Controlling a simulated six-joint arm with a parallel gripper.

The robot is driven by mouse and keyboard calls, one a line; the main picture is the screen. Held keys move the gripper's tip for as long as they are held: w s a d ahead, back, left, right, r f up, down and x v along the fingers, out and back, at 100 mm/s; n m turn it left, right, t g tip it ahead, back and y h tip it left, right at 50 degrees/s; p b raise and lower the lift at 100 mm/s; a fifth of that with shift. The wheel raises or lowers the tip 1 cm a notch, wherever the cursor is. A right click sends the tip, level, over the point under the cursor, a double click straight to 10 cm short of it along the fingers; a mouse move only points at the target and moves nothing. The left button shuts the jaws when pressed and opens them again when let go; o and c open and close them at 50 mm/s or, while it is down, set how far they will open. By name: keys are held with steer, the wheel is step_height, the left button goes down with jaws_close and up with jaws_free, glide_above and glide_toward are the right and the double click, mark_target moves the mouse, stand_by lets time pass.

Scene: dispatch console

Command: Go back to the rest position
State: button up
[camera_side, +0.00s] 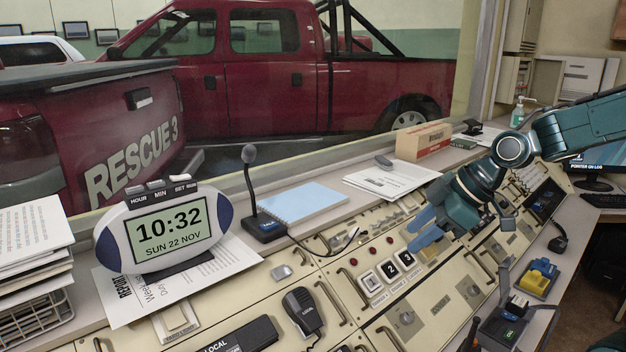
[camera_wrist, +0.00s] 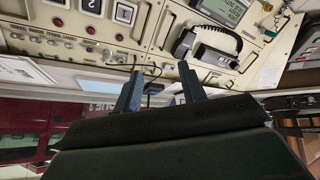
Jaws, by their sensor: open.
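My gripper (camera_side: 422,232) is teal and hangs over the sloped cream console (camera_side: 345,325), near a row of numbered buttons (camera_side: 389,270). Its two blue fingers reach down and to the left. In the wrist view my gripper (camera_wrist: 160,90) shows two fingers spread apart with nothing between them. It is open and empty. The side view does not show clearly whether the fingertips touch the panel.
A digital clock (camera_side: 162,233) stands at the left. A desk microphone (camera_side: 262,222), blue notepad (camera_side: 303,202), papers (camera_side: 388,182) and cardboard box (camera_side: 423,141) line the back ledge. A hand microphone (camera_side: 303,311) rests on the console. A monitor (camera_side: 592,162) stands at the right.

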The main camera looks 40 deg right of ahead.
steer(key=s+a+r+m+h, duration=0.1)
steer(key=s+r+m+h, duration=0.2)
steer(key=s+m, duration=0.4)
steer(key=s, duration=0.8)
steer(key=shift+s+a+r+m+g, duration=0.2)
steer(key=shift+r+m+g, duration=0.1)
steer(key=shift+r+g, duration=0.1)
